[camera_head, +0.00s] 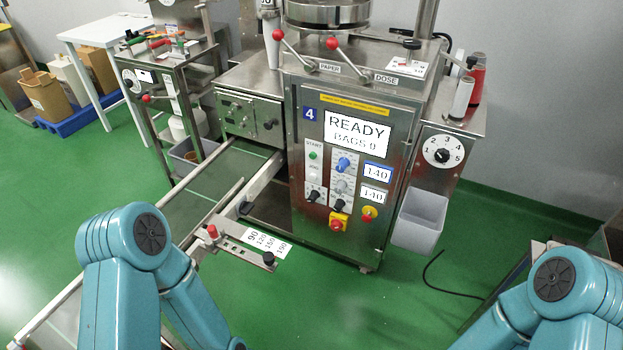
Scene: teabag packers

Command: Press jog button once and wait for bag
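The teabag machine (345,235) stands in the middle as a steel cabinet. Its screen (356,133) reads READY, BAGS 0. Left of the blue knob, a pale strip (313,160) is marked START and has a green button (313,156). A small pale button sits just under the green one; its label is too small to read surely as jog. No bag can be made out on the conveyor (215,185) at the machine's left. My two teal arms show at the bottom left and bottom right, away from the panel. Both grippers are outside the view.
Red-knobbed levers (278,35) stick out at the machine's top. A guide bar with a number scale (268,242) juts over the conveyor's near side. A grey bin (420,217) hangs at right.

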